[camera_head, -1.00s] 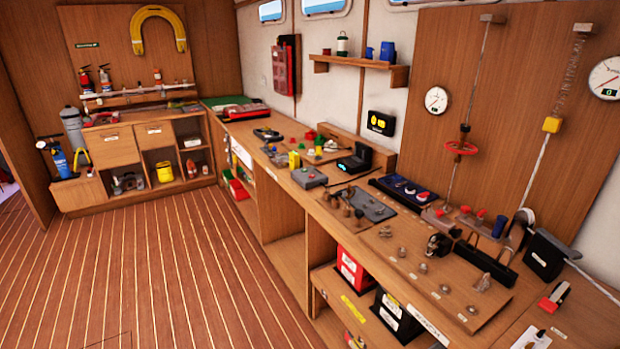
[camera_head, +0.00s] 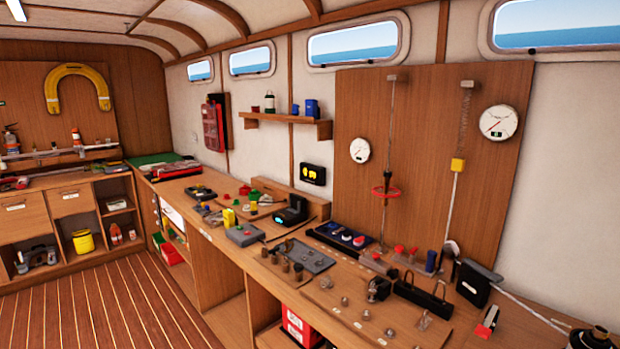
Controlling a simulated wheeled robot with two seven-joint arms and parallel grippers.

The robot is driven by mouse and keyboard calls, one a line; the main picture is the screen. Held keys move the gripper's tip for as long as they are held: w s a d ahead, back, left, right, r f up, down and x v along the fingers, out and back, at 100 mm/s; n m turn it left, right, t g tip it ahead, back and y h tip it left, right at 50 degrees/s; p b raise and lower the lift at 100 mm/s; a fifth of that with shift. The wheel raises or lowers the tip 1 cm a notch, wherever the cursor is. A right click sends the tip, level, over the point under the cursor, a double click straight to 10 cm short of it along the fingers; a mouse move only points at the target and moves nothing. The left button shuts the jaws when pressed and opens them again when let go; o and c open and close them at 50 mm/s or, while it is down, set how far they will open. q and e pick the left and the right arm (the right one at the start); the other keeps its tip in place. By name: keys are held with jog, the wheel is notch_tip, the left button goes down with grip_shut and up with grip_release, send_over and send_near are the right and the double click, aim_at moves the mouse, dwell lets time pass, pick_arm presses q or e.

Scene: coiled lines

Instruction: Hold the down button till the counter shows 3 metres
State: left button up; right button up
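Neither of my grippers is in view. A black wall box with two yellow marks on its face (camera_head: 313,174) hangs above the bench. A black device with a small cyan display (camera_head: 290,211) stands on the bench below it. A grey box with small coloured knobs or buttons (camera_head: 243,235) lies to its left. I cannot tell which of these carries the counter or the down button; lettering and digits are too small to read.
The long wooden bench (camera_head: 330,310) carries many small fittings. A dark round object (camera_head: 590,338) stands at the lower right. Floor is clear at the lower left.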

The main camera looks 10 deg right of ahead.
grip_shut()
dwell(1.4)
